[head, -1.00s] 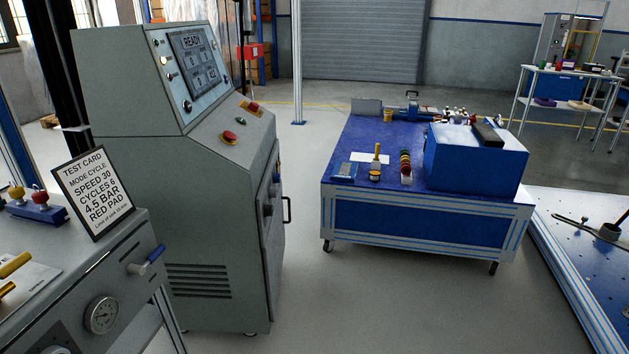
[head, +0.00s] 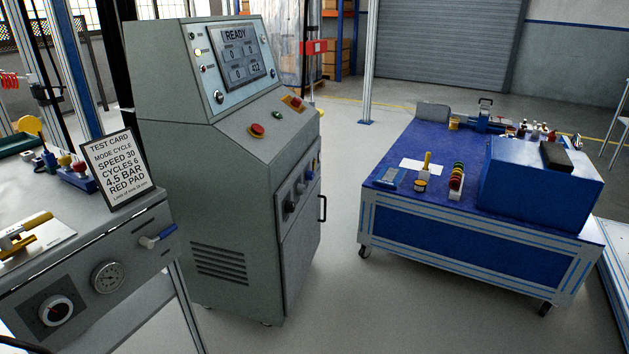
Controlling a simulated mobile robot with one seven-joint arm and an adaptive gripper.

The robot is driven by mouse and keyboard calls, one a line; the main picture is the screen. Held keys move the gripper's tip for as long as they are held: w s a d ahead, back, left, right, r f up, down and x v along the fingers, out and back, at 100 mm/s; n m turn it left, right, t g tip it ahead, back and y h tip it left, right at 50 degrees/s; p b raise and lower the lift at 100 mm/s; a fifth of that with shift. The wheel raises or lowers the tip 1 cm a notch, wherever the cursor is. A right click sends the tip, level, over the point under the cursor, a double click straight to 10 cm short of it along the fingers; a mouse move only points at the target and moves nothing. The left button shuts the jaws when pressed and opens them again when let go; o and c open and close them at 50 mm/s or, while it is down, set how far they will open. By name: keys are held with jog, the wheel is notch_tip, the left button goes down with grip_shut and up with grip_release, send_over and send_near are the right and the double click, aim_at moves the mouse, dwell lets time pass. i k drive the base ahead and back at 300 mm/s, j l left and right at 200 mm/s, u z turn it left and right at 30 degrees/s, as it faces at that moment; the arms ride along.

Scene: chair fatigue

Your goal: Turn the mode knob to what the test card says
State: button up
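The test card (head: 117,170) stands tilted back on the grey bench at left. It reads "MODE CYCLE, SPEED 30, CYCLES 6, 4.5 BAR, RED PAD"; its small last line is hard to read. The grey control cabinet (head: 210,170) stands behind it, with a screen (head: 240,55) reading "READY". Small dark knobs (head: 290,206) sit on the cabinet's side facing right, seen at a steep angle. No label shows which one is the mode knob. My gripper is not in view.
A round gauge (head: 108,277) and a blue-handled valve (head: 158,237) are on the bench front. A red mushroom button (head: 257,130) is on the cabinet's sloping ledge. A blue wheeled table (head: 440,248) stands at right. Bare floor (head: 325,290) lies between it and the cabinet.

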aim_at(290, 206)
jog(key=i+l+z, duration=0.35)
jog(key=i+l, duration=0.45)
jog(key=j, duration=0.35)
jog(key=i+j, duration=0.15)
jog(key=j, duration=0.2)
